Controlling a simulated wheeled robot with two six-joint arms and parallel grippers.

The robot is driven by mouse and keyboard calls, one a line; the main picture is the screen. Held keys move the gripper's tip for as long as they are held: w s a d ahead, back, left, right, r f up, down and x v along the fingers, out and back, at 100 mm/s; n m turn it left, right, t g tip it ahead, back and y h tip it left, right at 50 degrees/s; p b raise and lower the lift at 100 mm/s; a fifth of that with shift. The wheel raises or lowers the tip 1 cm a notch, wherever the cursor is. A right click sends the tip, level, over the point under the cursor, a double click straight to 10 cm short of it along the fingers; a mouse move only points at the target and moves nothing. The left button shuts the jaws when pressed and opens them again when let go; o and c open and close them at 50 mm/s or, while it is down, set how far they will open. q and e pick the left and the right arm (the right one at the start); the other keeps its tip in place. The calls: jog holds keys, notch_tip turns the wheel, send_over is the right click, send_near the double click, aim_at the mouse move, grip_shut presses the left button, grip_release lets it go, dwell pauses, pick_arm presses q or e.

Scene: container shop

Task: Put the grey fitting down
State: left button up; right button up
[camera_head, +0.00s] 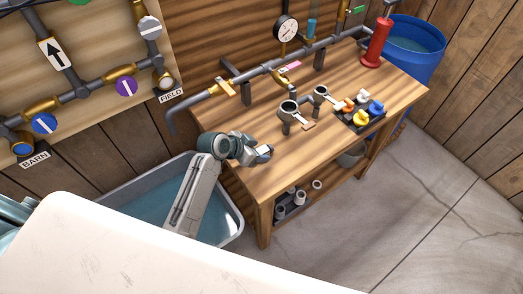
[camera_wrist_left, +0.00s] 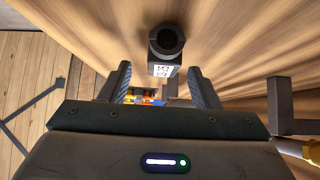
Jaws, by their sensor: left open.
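My left gripper (camera_head: 262,153) is over the front left part of the wooden bench (camera_head: 250,185). In the left wrist view its two fingers (camera_wrist_left: 160,85) are open and apart. A dark grey fitting (camera_wrist_left: 163,58) with a round opening and a small white patterned label shows close by, between the directions of the fingertips. It looks near the bench top. Clear space shows on both sides of it; I cannot tell its exact distance from the fingertips. In the head view the gripper mostly hides that spot. My right gripper is not in view.
Two grey ring-topped holders (camera_head: 288,108) stand mid-bench, right of the gripper. A dark tray (camera_head: 365,127) of coloured valve parts lies farther right. A pipe with a gauge (camera_head: 286,28) runs along the back. A water tub (camera_head: 232,222) stands below the bench's left end.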

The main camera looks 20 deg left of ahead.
aim_at(261, 150)
pick_arm(q)
jog(key=shift+x, duration=1.55)
jog(key=shift+w+a, duration=0.1)
jog(key=shift+a, duration=0.05)
jog(key=c, duration=1.2)
jog(key=shift+o, duration=0.2)
jog(key=shift+r, duration=0.1)
